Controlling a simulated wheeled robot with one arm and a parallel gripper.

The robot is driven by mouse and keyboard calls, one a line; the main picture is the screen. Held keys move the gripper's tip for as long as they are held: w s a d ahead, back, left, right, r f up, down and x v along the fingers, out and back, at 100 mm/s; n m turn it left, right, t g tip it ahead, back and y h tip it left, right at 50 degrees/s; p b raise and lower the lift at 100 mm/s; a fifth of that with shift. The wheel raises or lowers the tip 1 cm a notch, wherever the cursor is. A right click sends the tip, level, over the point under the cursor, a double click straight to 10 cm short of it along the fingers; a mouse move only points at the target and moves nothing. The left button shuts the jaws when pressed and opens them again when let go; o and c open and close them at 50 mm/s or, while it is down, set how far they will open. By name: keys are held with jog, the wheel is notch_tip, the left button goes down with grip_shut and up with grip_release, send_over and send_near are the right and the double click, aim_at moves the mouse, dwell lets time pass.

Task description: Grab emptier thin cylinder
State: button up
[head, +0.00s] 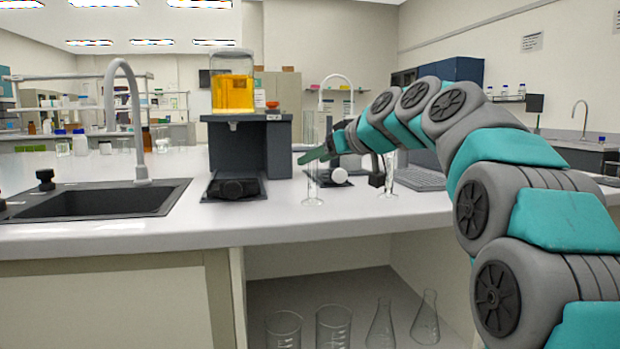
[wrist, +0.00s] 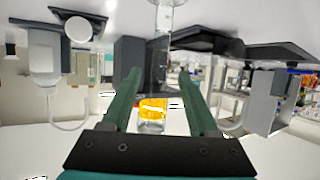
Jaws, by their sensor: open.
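A clear thin glass cylinder (head: 313,190) stands upright on the white bench, to the right of the dark stand. It looks empty. A second thin cylinder (head: 390,180) stands further right, partly hidden by my arm; its fill cannot be made out. My gripper (head: 308,157) is open and points left at the first cylinder, with a green finger crossing in front of it. In the wrist view, which is upside down, that cylinder (wrist: 158,50) shows in line with the gap between my two fingers (wrist: 160,75). No finger visibly presses on it.
A dark stand (head: 250,150) holding a jar of orange liquid (head: 233,94) is left of the cylinder. A sink (head: 100,202) lies further left. Beakers and flasks (head: 333,325) stand on the shelf below.

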jog(key=p+x, duration=0.1)
jog(key=x, duration=0.4)
jog(key=shift+w, duration=0.1)
grip_shut()
dwell(0.3)
